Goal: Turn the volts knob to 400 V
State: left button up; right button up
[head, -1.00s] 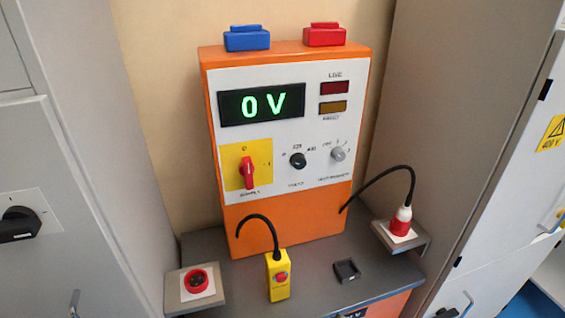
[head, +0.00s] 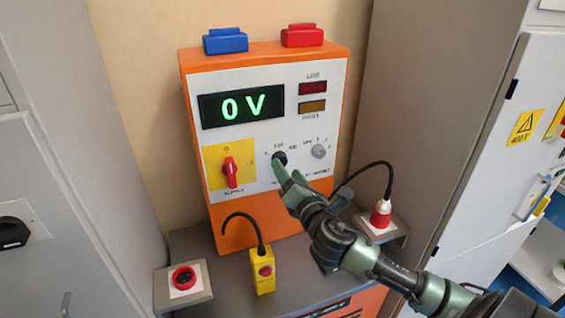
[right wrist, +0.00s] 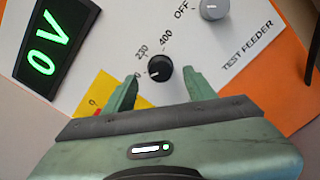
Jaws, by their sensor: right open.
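The black volts knob (head: 279,158) is on the white panel of the orange box. In the right wrist view the knob (right wrist: 159,67) has the labels 0, 230 and 400 around it, and its white mark seems to point to the 0 side. The green display (head: 242,105) reads 0 V. My right gripper (head: 284,168) is at the knob. In the right wrist view its open fingers (right wrist: 162,78) stand on either side of the knob, with gaps visible. Whether the tips reach past the knob's face is unclear. My left gripper is not in view.
A grey test feeder knob (head: 319,151) is right of the volts knob. A red supply switch (head: 230,171) on a yellow plate is left. Below are a yellow pendant (head: 263,271), a red socket (head: 184,279) and a red-and-white plug (head: 381,214). Grey cabinets flank the box.

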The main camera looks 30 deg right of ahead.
aim_at(280, 155)
jog(key=x, duration=0.3)
jog(key=shift+w+d+p, duration=0.1)
jog(key=shift+w+p, duration=0.15)
jog(key=shift+p, duration=0.05)
jog(key=shift+c, duration=0.4)
grip_shut()
jog(key=shift+f, duration=0.1)
